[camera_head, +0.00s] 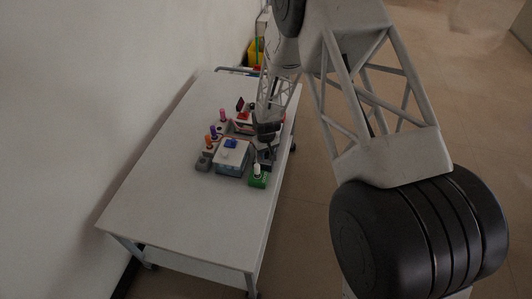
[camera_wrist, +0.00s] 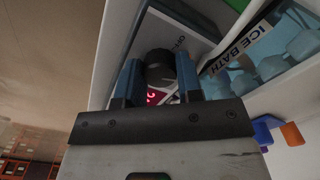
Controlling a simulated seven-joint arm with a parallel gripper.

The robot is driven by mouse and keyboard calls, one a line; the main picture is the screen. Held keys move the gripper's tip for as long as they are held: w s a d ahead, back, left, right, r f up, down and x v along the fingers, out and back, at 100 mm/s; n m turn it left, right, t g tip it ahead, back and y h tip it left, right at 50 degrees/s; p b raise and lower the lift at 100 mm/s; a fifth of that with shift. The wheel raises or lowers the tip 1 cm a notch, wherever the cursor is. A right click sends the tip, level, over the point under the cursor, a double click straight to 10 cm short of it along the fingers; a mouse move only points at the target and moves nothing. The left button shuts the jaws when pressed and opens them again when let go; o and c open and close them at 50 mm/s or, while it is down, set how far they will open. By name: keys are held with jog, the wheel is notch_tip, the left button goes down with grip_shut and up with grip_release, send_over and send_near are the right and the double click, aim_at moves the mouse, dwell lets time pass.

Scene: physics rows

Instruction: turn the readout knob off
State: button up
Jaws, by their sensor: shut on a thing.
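The readout knob (camera_wrist: 160,66) is a dark round knob on a grey panel (camera_wrist: 165,32) in the wrist view. Part of a label reading "OFF" shows on the panel just beyond it. A red and white marking (camera_wrist: 161,95) shows below the knob, partly covered. My gripper (camera_wrist: 159,78) has its two blue fingers shut on the knob, one on each side. Which way the knob points cannot be told. In the head view my gripper (camera_head: 267,139) is over the right side of the table, and it hides the knob.
A box labelled "ICE BATH" (camera_wrist: 245,42) stands right beside the panel. On the white table (camera_head: 165,185) stand a white box with a blue top (camera_head: 232,155), a green block (camera_head: 257,181) and several coloured-top items. The near half of the table is clear.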

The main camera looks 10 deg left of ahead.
aim_at(266, 153)
jog(key=n, duration=1.2)
jog(key=shift+n, duration=0.3)
dwell(0.3)
jog(key=o, duration=0.9)
jog(key=shift+r, duration=0.2)
jog(key=shift+r, duration=3.75)
